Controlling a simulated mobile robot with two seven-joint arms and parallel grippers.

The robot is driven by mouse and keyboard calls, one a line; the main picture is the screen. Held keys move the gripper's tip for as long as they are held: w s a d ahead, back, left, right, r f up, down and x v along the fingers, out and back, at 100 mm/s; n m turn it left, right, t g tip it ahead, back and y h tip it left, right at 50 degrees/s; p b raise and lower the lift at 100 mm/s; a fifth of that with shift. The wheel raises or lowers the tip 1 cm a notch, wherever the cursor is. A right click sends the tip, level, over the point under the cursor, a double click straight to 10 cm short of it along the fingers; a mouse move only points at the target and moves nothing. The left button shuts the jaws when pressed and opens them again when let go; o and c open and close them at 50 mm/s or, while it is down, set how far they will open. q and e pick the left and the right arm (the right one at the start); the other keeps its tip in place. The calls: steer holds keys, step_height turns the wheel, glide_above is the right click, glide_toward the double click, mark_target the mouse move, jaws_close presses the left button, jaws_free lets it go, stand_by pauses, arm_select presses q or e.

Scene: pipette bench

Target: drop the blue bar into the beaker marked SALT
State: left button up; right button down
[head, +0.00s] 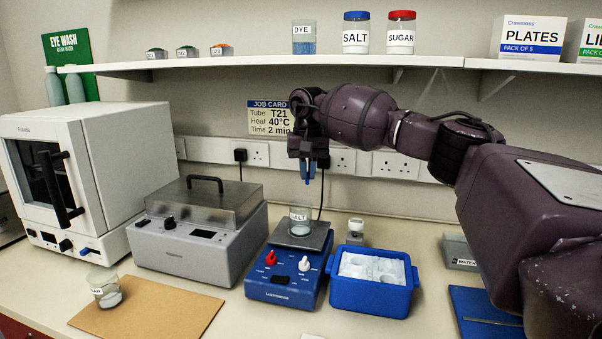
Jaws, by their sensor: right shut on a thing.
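The beaker marked SALT (300,228) stands upright on the dark plate of the blue stirrer (284,284). My right gripper (308,180) hangs pointing down just above this beaker and is shut on a small blue thing, which looks like the blue bar (308,172). The bar is mostly hidden by the fingers and is too small to see well. My left gripper is not in view.
A second beaker (104,291), its label partly turned away, stands on a brown board (165,312) at left. A blue tub (370,295) with white contents stands right of the stirrer. A grey lidded machine (195,250) stands left of it. A shelf (260,65) runs above.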

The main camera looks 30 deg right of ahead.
step_height(320, 180, down, 6)
steer(key=shift+r+b, duration=0.1)
steer(key=shift+b, duration=0.3)
steer(key=c, duration=1.1)
jaws_free()
steer(key=shift+c, duration=0.2)
steer(key=shift+r, duration=3.8)
steer(key=shift+f, duration=0.1)
